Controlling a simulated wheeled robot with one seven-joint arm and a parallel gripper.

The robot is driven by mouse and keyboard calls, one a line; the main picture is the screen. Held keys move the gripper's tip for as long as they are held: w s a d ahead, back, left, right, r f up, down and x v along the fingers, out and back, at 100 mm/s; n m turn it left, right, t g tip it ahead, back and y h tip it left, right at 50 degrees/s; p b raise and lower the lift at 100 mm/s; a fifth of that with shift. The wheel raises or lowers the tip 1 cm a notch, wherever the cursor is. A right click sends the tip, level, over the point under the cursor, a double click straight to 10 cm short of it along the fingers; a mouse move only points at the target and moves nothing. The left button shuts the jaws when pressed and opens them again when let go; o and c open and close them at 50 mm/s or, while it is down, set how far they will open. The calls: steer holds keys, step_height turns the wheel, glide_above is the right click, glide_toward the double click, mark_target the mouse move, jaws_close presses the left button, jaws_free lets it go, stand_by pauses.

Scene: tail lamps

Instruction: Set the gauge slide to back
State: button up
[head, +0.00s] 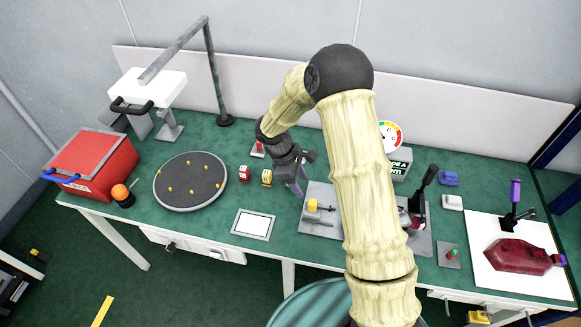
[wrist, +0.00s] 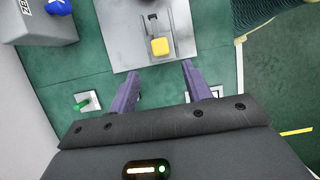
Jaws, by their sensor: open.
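A yellow block (head: 312,205) sits on a pale grey plate (head: 320,229) on the green bench; it looks like the slide's knob. In the wrist view the yellow block (wrist: 160,46) stands beside grey bars on the plate (wrist: 121,52). My gripper (head: 299,187) is behind and left of the block in the head view. In the wrist view my gripper (wrist: 157,73) is open and empty, its purple fingers apart, with the block just beyond the tips, roughly in line with the gap. My arm hides part of the plate's right side in the head view.
A round dial gauge (head: 390,136) stands by a grey box (head: 401,163) behind the plate. A black lever (head: 424,188) rises right of my arm.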

steer(key=v, duration=0.7)
steer(key=shift+b, duration=0.35)
steer(key=s+d+r+m+t+y, duration=0.2)
steer(key=s+d+r+m, duration=0.1)
steer(key=s+d+m, duration=0.2)
steer(key=s+d+r+m+t+y, duration=0.2)
steer(key=s+d+r+m, duration=0.2)
steer(key=s+m, duration=0.5)
steer(key=s, duration=0.3)
steer(key=shift+s+d+r, duration=0.25)
steer(key=shift+d, duration=0.15)
stand_by(1.4)
